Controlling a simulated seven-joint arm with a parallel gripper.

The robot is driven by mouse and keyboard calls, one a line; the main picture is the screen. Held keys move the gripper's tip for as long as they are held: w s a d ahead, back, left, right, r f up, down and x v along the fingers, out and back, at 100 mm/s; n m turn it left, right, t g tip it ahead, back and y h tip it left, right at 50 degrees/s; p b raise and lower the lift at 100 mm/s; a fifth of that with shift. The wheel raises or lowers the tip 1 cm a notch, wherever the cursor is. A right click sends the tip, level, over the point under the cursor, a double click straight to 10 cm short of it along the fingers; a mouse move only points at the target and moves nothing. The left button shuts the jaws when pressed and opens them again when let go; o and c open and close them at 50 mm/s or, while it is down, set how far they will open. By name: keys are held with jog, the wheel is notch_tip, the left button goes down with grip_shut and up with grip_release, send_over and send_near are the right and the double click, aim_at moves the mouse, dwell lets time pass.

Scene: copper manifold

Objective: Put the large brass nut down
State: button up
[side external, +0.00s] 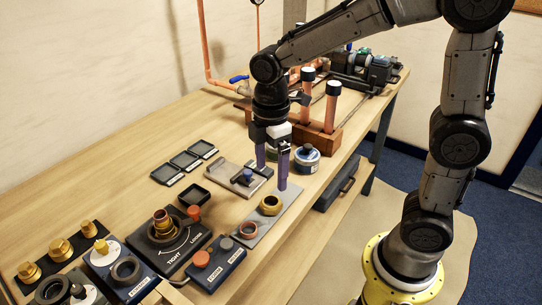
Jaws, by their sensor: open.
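A brass ring (270,205), which looks like the large brass nut, lies flat on a long grey plate (289,204) near the front edge of the bench. My gripper (271,177) points down just above and behind the ring in the picture. Its two purple fingers are apart, with nothing seen between them. The ring appears clear of the fingertips, but one view does not settle the exact gap. A smaller copper-coloured ring (248,230) sits at the near end of the same plate.
A grey fixture with a blue knob (247,176) stands left of my fingers, and a round tin (306,158) stands to the right. Copper pipes in a wooden block (321,139) rise behind. Control boxes (215,262) and brass fittings (60,248) fill the near left.

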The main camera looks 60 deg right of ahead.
jog(key=s+d+r+m+t, duration=0.2)
jog(key=s+r+m, duration=0.1)
jog(key=s+m, duration=0.3)
jog(key=s+d+r+m+t, duration=0.3)
jog(key=s+m, duration=0.4)
jog(key=s, duration=0.1)
jog(key=shift+s+m+t, duration=0.3)
jog(key=shift+s, duration=0.05)
